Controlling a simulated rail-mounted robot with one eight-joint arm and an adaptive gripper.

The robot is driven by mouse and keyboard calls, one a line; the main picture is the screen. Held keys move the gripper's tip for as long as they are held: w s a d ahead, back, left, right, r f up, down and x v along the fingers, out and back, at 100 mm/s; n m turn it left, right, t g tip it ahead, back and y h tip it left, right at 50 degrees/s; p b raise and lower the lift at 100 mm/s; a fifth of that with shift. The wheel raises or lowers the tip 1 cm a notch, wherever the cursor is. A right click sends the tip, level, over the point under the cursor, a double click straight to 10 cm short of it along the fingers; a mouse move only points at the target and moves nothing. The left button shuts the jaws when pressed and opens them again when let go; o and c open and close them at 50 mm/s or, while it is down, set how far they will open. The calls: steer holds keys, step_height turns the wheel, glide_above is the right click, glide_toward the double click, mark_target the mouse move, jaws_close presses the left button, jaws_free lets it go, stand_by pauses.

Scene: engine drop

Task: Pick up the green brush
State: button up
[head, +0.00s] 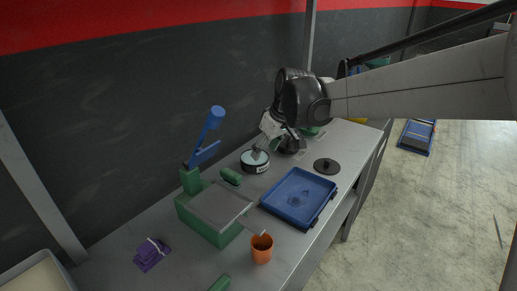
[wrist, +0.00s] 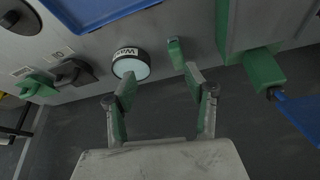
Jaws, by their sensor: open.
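A small green object (head: 230,176), possibly the brush, lies on the bench between the green box and the round jar. In the wrist view this green piece (wrist: 175,52) shows just ahead of the right finger, apart from it as far as I can tell. Another green item (wrist: 36,86) lies at the far left of the wrist view; I cannot tell which is the brush. My gripper (head: 262,140) is open and empty above the back of the bench, close to the jar. In the wrist view its two fingers (wrist: 159,80) are spread wide.
The round labelled jar (head: 255,161) stands below the gripper. A green box (head: 207,223) with a blue lever (head: 208,140) stands left. A blue tray (head: 299,197), black disc (head: 326,166), orange cup (head: 262,248) and purple item (head: 151,254) are on the bench. The dark wall is close behind.

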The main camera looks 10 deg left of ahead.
steer(key=n+g, duration=0.1)
steer(key=n, duration=0.1)
glide_toward(232, 173)
steer(key=x, duration=0.7)
steer(key=shift+s+d+f, duration=0.2)
steer(key=shift+s, duration=0.05)
steer(key=shift+w+p+x, duration=0.15)
steer(key=shift+p+x, duration=0.1)
steer(key=shift+x, duration=1.05)
steer(key=shift+w+p+x, duration=0.1)
steer(key=shift+p+x, duration=0.1)
steer(key=shift+x, duration=1.1)
steer(key=shift+a+r, duration=0.1)
steer(key=shift+a, duration=0.1)
steer(key=shift+c, duration=0.5)
jaws_close()
